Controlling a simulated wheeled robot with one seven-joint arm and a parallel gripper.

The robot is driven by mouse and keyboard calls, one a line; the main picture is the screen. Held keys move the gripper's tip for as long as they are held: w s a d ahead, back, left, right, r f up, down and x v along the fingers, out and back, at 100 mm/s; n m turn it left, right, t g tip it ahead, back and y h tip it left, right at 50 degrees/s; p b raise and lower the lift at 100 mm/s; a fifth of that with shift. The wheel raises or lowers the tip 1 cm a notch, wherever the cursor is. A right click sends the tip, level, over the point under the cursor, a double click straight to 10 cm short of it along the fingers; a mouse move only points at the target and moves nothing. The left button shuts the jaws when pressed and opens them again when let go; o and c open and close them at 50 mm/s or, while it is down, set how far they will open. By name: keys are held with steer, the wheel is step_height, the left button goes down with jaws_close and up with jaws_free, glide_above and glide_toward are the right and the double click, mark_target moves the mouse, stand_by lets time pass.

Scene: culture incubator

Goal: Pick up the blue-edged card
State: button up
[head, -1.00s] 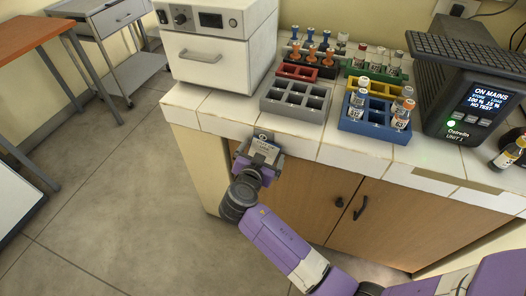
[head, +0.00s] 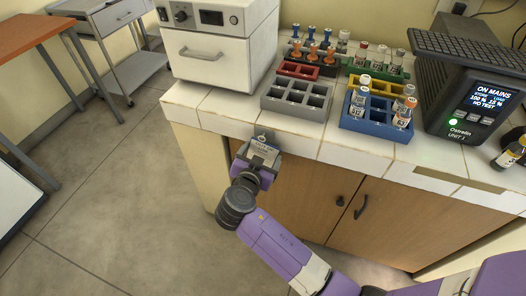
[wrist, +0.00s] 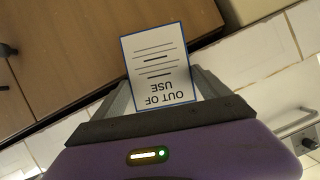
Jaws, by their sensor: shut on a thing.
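The blue-edged card (wrist: 157,60) is white with a thin blue border, several dark lines and the words "OUT OF USE", upside down in the wrist view. My gripper (wrist: 163,88) is shut on it, and the card sticks out beyond the fingers. In the head view my gripper (head: 262,150) is in front of the counter's tiled front edge, near its left part. The card is small and hard to make out there. Its held end is partly hidden by the gripper in the wrist view.
On the white tiled counter (head: 205,107) stand a white incubator (head: 215,62), a grey rack (head: 297,98), a blue rack (head: 375,125) with vials, and a black unit (head: 465,95) with a lit display. Wooden cupboard doors (head: 385,225) are below.

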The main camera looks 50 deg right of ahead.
steer(key=s+a+b, duration=0.1)
steer(key=s+a, duration=0.2)
steer(key=a, duration=0.4)
steer(key=s+a, duration=0.4)
steer(key=a, duration=0.3)
steer(key=shift+a+b, duration=0.2)
steer(key=shift+b, duration=0.15)
